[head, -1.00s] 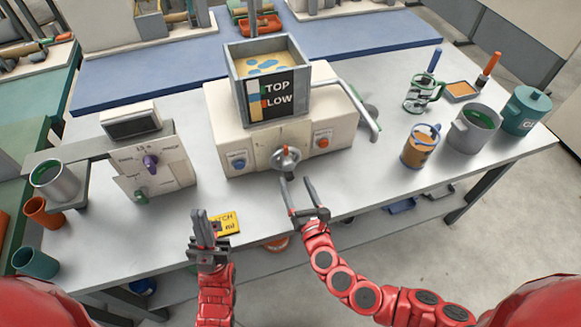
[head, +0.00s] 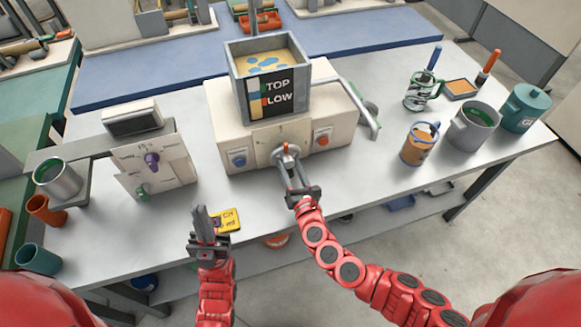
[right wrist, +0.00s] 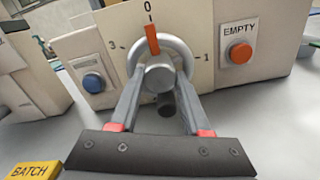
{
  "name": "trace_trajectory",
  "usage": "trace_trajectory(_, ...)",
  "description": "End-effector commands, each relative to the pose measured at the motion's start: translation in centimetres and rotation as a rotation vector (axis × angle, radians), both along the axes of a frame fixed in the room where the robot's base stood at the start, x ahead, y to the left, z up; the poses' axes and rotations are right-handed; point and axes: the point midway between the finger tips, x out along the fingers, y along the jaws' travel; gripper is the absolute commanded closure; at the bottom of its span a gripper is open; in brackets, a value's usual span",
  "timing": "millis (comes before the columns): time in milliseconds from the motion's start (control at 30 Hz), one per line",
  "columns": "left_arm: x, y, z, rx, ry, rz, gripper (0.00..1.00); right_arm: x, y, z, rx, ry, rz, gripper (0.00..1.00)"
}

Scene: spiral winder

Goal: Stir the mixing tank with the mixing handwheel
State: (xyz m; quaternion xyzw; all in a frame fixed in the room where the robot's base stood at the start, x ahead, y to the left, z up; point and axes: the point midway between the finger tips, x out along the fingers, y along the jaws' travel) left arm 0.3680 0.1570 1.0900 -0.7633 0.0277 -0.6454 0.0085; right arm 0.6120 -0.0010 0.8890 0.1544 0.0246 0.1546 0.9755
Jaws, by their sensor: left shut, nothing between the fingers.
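The mixing handwheel (head: 286,152) is a small grey ring with a round hub and an orange pointer, on the front of the cream machine (head: 222,128). In the right wrist view the orange pointer (right wrist: 152,40) stands upright at the 0 mark. My right gripper (right wrist: 160,78) has its fingers on either side of the hub, drawn in on the handwheel; it also shows in the head view (head: 291,165). The mixing tank (head: 238,87), an open grey box with tan contents and blue patches, sits on top. My left gripper (head: 203,220) is shut and empty near the table's front edge.
A blue button (right wrist: 92,82) and an orange EMPTY button (right wrist: 240,52) flank the handwheel. A yellow BATCH card (head: 229,220) lies beside my left gripper. A cream panel with knobs (head: 160,178) stands left. Mugs and pots, including a grey pot (head: 474,130), stand right.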

Motion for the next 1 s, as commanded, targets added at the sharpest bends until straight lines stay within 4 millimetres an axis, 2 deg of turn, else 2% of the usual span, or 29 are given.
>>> trace_trajectory(33, 0.0, 0.0, 0.0, 0.000, 0.000, 0.000, 1.00, 0.0, 0.0, 0.0, 0.000, 0.000, 0.000, 0.80)
trace_trajectory(133, 0.0, 0.0, 0.0, 0.000, 0.000, 0.000, 1.00, 0.0, 0.0, 0.0, 0.000, 0.000, 0.000, 0.98)
trace_trajectory(167, 0.0, 0.0, 0.0, 0.000, 0.000, 0.000, 1.00, 0.0, 0.0, 0.0, 0.000, 0.000, 0.000, 1.00)
trace_trajectory(567, 0.0, 0.0, -1.0, 0.000, 0.000, 0.000, 1.00, 0.0, 0.0, -0.2, 0.066, 0.020, 0.000, 1.00)
trace_trajectory(1000, 0.0, 0.0, -4.6, 0.000, 0.000, 0.000, 1.00, 0.0, -0.1, -0.4, 0.404, 0.129, -0.002, 1.00)
